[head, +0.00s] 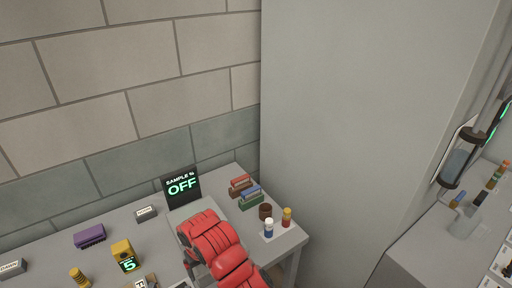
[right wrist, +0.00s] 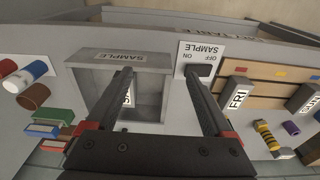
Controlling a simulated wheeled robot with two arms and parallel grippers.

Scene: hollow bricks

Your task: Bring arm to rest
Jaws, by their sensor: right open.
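My right arm (head: 212,240) is red and reaches over the table in front of the sign; it hides its own gripper in the head view. In the right wrist view my right gripper (right wrist: 163,75) has two dark fingers spread apart with nothing held between them. Beyond the fingers is a grey open box (right wrist: 148,85) labelled SAMPLE. A white SAMPLE switch plate (right wrist: 203,49) marked ON and OFF stands beside it, near one fingertip. The dark sign (head: 182,185) in the head view reads "SAMPLE is OFF". My left gripper is not in view.
Red, blue and green bricks (head: 247,193), a brown cylinder (head: 265,211) and two small bottles (head: 277,223) stand on the table's right. A grey counter (head: 415,245) is right.

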